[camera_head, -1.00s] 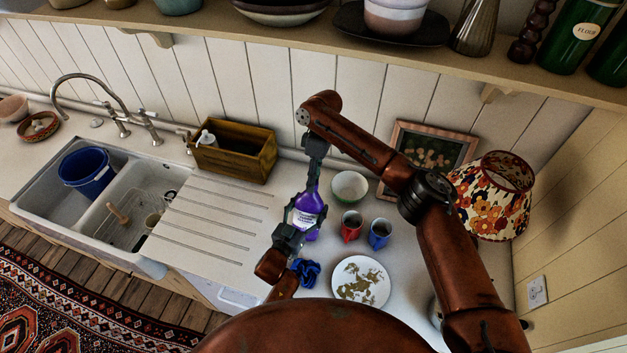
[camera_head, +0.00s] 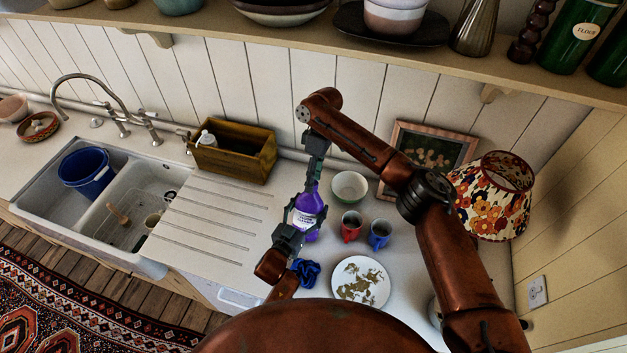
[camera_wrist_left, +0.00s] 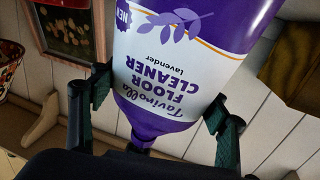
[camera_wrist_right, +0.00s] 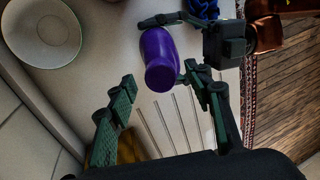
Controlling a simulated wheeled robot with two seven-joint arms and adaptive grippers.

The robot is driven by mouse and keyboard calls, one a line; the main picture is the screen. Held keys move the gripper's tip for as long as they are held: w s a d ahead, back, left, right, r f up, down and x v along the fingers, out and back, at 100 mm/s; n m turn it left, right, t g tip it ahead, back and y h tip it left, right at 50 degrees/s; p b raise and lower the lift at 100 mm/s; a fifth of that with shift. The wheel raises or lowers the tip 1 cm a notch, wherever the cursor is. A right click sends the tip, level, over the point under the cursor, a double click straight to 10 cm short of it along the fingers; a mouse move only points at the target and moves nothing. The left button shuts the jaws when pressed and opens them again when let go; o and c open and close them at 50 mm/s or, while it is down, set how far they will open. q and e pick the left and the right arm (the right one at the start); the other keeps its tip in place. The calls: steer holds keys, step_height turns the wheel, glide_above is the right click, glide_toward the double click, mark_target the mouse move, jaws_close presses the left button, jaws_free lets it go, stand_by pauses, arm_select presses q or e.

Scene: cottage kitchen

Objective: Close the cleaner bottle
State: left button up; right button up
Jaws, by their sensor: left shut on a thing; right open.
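In the right wrist view the purple bottle (camera_wrist_right: 160,58) lies beyond the open fingers.
A red mug (camera_head: 351,226), a blue mug (camera_head: 380,234) and a bowl (camera_head: 349,187) stand close right of the bottle. A plate (camera_head: 361,283) and a blue cloth (camera_head: 306,272) lie in front. A wooden box (camera_head: 232,152) is behind left. The ribbed draining board (camera_head: 205,225) is clear.

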arm_select(q)
steer(key=shift+r, duration=0.1)
arm_select(e)
steer(key=a+v, duration=0.1)
steer(key=v, duration=0.5)
steer(key=shift+d+r, duration=0.3)
steer(key=shift+d, duration=0.25)
steer(key=shift+w, duration=0.15)
arm_select(q)
steer(key=o, duration=2.4)
steer(key=shift+o, duration=0.2)
steer(key=v, duration=1.2)
